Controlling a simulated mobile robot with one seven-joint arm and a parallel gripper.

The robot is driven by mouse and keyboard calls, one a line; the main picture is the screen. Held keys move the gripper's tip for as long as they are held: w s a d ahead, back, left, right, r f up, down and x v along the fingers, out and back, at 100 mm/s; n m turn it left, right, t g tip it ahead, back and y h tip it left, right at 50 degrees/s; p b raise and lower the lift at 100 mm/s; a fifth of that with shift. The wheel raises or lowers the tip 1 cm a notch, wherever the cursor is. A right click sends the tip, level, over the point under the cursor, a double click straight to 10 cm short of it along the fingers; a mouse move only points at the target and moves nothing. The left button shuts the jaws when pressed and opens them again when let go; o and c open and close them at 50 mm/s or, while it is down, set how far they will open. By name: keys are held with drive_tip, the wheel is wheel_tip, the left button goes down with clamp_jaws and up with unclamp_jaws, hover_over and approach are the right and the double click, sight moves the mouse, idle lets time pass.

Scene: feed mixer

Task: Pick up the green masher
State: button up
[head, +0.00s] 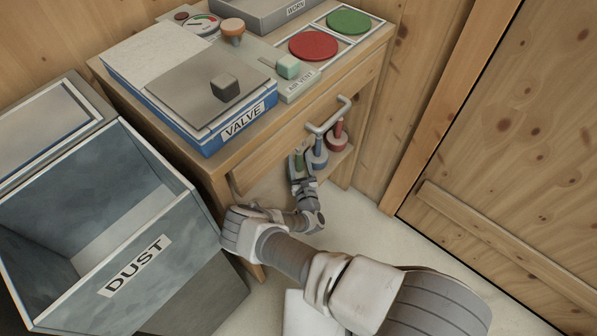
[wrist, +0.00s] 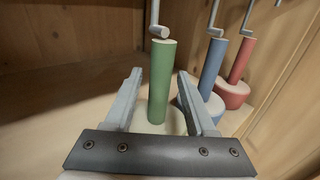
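The green masher (wrist: 160,85) stands upright on a shelf under the table, with a green cylindrical handle and a wide pale green base. In the wrist view my gripper (wrist: 162,85) is open, with one finger on each side of the green handle. I cannot tell whether either finger touches it. The lower part of the base is hidden behind my gripper's palm. In the head view the green masher (head: 299,160) is small and partly hidden by my gripper (head: 297,174).
A blue masher (wrist: 211,72) and a red masher (wrist: 238,65) stand to the right on the shelf. The table (head: 225,172) stands over the shelf, and a DUST bin (head: 115,255) is at the left.

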clamp_jaws()
idle(1.2)
